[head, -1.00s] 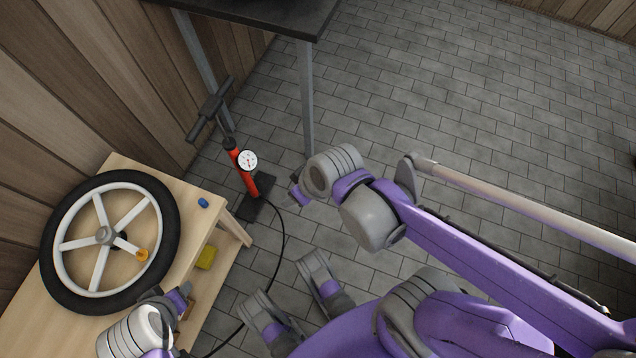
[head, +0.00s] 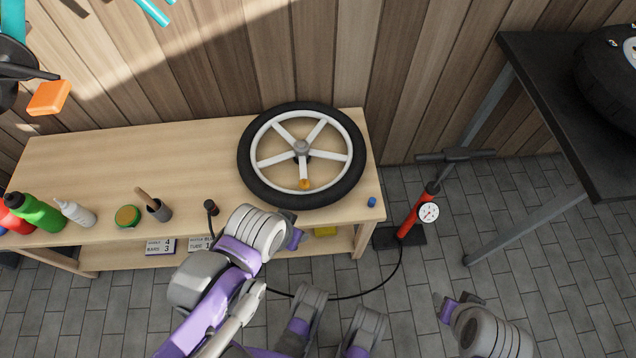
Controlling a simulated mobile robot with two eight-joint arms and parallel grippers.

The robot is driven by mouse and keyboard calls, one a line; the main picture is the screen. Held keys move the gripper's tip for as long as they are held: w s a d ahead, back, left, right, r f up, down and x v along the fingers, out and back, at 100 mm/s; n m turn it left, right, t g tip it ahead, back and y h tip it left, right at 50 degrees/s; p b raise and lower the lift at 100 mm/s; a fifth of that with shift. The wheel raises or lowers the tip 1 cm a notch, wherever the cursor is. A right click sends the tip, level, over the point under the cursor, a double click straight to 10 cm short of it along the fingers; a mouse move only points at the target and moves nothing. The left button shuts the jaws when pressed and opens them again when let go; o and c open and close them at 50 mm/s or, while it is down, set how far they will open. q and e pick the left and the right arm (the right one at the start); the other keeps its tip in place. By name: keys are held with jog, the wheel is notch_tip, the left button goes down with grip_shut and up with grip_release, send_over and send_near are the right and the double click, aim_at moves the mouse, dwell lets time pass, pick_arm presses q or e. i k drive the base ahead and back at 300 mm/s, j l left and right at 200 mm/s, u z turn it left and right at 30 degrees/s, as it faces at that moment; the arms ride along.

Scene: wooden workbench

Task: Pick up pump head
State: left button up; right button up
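A small dark piece with a reddish top, which looks like the pump head (head: 211,207), is at the front edge of the workbench (head: 190,150), left of the wheel. A dark hose hangs from it and goes out of sight behind my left arm. The red floor pump (head: 415,215) stands on the floor right of the bench, and its black hose (head: 385,288) curves left. My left gripper (head: 297,238) is in front of the bench, below the wheel and right of the pump head; its fingers are mostly hidden. My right gripper (head: 458,304) is over the floor below the pump, apart from everything.
A spoked wheel (head: 348,180) with an orange cap (head: 305,184) lies on the bench. A blue cap (head: 371,202) is near the right corner. A brush cup (head: 159,210), round tin (head: 128,216) and bottles (head: 38,212) stand left. A dark table (head: 560,110) is at right.

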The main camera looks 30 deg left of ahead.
aim_at(211, 207)
jog(key=j+u, duration=0.15)
jog(key=u, duration=1.9)
jog(key=i+j, duration=0.15)
jog(key=j, duration=0.15)
jog(key=i+j+z, duration=0.1)
jog(key=j, duration=0.2)
jog(key=i+j+z, duration=0.1)
jog(key=j, duration=0.25)
jog(key=i+j+z, duration=0.1)
jog(key=z, duration=1.75)
